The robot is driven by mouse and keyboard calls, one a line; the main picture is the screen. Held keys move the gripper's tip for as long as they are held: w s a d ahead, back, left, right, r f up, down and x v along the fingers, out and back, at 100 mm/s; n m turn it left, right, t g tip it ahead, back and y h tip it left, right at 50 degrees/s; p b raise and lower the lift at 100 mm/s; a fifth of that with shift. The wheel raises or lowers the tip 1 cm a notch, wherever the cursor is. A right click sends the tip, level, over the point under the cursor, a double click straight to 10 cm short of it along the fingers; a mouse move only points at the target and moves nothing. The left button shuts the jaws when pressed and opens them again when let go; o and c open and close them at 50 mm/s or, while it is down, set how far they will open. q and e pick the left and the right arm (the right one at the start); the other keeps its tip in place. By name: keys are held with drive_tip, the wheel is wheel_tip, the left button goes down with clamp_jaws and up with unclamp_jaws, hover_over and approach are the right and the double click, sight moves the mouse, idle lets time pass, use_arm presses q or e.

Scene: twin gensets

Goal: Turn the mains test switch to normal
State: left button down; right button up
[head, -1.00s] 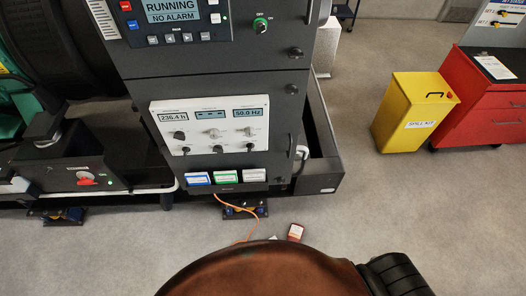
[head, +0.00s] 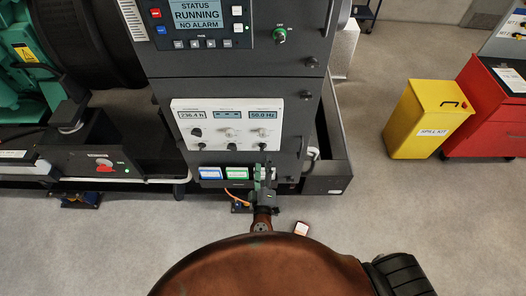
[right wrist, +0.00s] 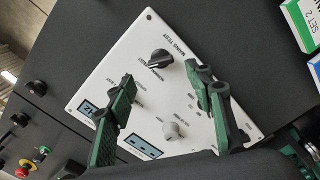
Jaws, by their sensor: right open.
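The mains test switch is a black knob (right wrist: 160,60) beside the words MAINS TEST on a white panel (right wrist: 200,125). In the head view this knob (head: 262,146) is at the lower right of the white panel (head: 229,112). My right gripper (head: 263,170) stands in front of the cabinet, just below the panel's lower right. In the right wrist view its green fingers (right wrist: 160,71) are apart, one each side of the knob in the picture; I see no contact. The knob's exact setting is too small to read. My left gripper is not in view.
Blue, green and white cards (head: 237,173) sit below the panel, the white one partly behind my gripper.

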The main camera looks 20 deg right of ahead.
sight(263, 151)
drive_tip(key=p+x, duration=0.1)
drive_tip(key=x, duration=0.5)
drive_tip(key=shift+w+f, duration=0.1)
drive_tip(key=shift+w, duration=0.05)
drive_tip(key=shift+c, duration=0.7)
drive_tip(key=c, duration=1)
